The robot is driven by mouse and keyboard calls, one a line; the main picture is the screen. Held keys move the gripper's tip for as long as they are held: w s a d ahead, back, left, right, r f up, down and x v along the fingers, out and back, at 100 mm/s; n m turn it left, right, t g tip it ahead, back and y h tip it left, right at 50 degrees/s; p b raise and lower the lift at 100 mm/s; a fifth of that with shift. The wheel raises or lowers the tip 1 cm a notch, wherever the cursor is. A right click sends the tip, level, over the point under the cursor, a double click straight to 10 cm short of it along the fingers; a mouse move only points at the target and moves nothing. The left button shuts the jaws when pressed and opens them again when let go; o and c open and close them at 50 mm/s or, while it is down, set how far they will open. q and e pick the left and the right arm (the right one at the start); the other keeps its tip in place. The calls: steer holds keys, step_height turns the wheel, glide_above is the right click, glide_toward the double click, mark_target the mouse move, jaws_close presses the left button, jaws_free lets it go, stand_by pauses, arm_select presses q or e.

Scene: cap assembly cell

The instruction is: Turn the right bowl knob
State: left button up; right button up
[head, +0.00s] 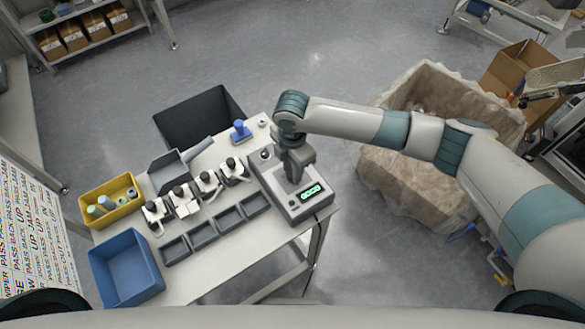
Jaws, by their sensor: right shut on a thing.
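The grey control box (303,209) sits at the right end of the white table, with a lit green display (311,190) on its front. One round knob (266,154) shows near the back left of its top. My right gripper (295,178) points down onto the box's top, behind the display. It is shut on the right bowl knob, which the gripper and wrist hide. How far the knob is turned cannot be seen. My left gripper is not in view.
Several white-and-black fixtures (207,183) and dark grey trays (228,217) line the table (208,274) left of the box. A yellow bin (112,212) and blue bin (128,270) stand at the left. A blue-handled piece (240,130) stands behind.

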steer(key=shift+n, duration=0.7)
steer(key=o, duration=1.1)
steer(key=shift+c, duration=0.2)
steer(key=shift+r, duration=0.1)
steer(key=shift+w+r+b, duration=0.1)
steer(key=shift+r+b, duration=0.25)
steer(key=shift+r, duration=0.1)
step_height(320, 180, up, 16)
steer(key=b, duration=0.4)
steer(key=shift+r+b, duration=0.2)
steer(key=shift+b, duration=0.15)
